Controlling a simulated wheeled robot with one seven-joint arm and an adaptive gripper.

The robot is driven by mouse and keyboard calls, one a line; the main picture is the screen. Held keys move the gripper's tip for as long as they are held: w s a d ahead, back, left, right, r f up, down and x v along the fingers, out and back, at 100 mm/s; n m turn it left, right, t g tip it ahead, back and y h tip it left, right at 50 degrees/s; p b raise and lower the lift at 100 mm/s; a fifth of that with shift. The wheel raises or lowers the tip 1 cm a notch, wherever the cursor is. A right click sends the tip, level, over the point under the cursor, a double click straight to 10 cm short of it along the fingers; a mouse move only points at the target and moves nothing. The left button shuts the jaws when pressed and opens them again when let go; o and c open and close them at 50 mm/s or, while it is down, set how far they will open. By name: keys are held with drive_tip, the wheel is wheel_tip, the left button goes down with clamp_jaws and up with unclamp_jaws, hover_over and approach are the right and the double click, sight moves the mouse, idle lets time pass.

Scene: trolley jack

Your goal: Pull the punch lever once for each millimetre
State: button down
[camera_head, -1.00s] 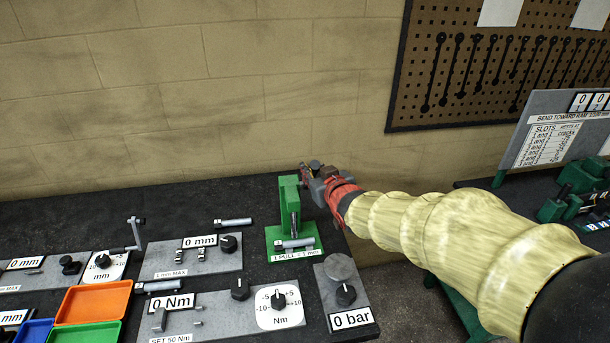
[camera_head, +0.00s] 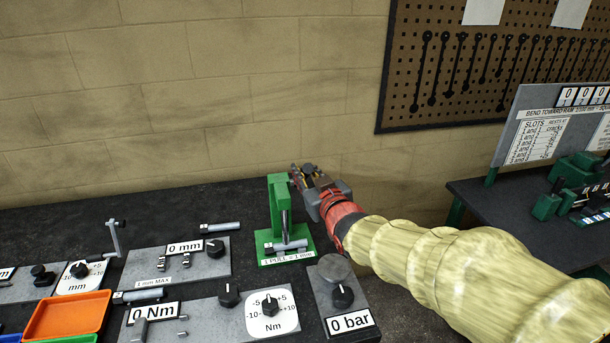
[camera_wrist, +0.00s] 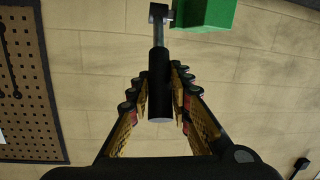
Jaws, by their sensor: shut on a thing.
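The green punch press (camera_head: 279,207) stands on the dark bench with a "1 PULL = 1 mm" label on its base. A metal cylinder (camera_head: 287,246) lies across its base, below the press's upright metal ram (camera_head: 284,220). My gripper (camera_head: 300,174) is at the press's upper right. In the wrist view, my gripper (camera_wrist: 160,95) has its fingers on both sides of the black lever handle (camera_wrist: 159,85), shut on it. The lever's metal rod runs up to a pivot block (camera_wrist: 158,13) beside the green press body (camera_wrist: 208,12). The head view mostly hides the lever.
A panel with a "0 bar" display (camera_head: 349,322) and a knob stands in front of the press. Panels with dials, loose bolts and an orange tray (camera_head: 66,315) fill the left. A wall is behind; another bench (camera_head: 480,215) is at right beyond a gap.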

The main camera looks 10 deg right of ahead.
drive_tip(key=shift+f, duration=0.2)
drive_tip(key=c, duration=2)
unclamp_jaws()
drive_tip(key=shift+c, duration=0.2)
drive_tip(key=o, duration=0.4)
drive_tip(key=shift+r, duration=0.15)
drive_tip(key=s, duration=0.4)
drive_tip(key=s+d+r, duration=0.1)
drive_tip(key=s, duration=0.7)
drive_tip(key=shift+d+r, duration=0.25)
